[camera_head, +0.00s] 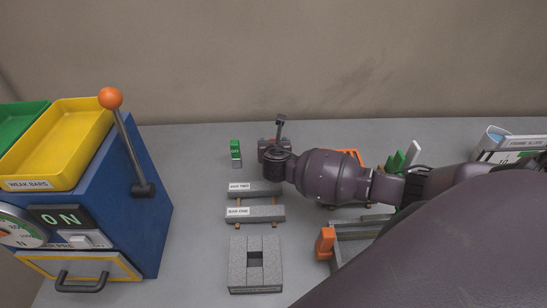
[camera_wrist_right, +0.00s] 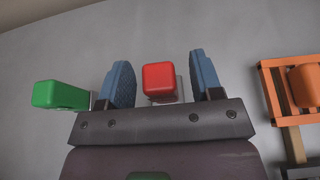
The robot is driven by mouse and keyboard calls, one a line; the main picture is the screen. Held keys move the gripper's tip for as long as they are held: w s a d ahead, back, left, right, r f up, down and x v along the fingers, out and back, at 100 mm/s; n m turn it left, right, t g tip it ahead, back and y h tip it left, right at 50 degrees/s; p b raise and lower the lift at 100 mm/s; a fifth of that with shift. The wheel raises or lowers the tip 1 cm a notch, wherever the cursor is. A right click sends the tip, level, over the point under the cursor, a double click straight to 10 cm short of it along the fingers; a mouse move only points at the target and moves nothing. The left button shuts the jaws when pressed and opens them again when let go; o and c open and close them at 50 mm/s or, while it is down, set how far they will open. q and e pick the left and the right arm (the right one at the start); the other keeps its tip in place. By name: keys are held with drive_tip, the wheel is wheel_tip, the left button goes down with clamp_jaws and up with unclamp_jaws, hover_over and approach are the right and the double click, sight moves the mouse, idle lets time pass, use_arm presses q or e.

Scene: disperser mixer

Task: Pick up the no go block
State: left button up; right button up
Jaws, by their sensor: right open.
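In the right wrist view a red block (camera_wrist_right: 159,82), which fits the no go block, stands between the two blue fingers of my open right gripper (camera_wrist_right: 161,72). A small gap shows on each side of it. In the head view my right gripper (camera_head: 277,141) points down behind the labelled bars and mostly hides the red block. A green-topped block (camera_head: 236,153) stands just left of the gripper; its green top (camera_wrist_right: 60,95) also shows left of the fingers in the wrist view. My left gripper is not in view.
Two labelled grey bars (camera_head: 255,214) lie in front of the gripper, with a grey block with a square hole (camera_head: 240,268) nearer. A blue machine (camera_head: 145,225) with an orange-knobbed lever stands left. An orange slatted rack (camera_wrist_right: 279,93) is close on the right.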

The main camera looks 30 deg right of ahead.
clamp_jaws()
idle(0.3)
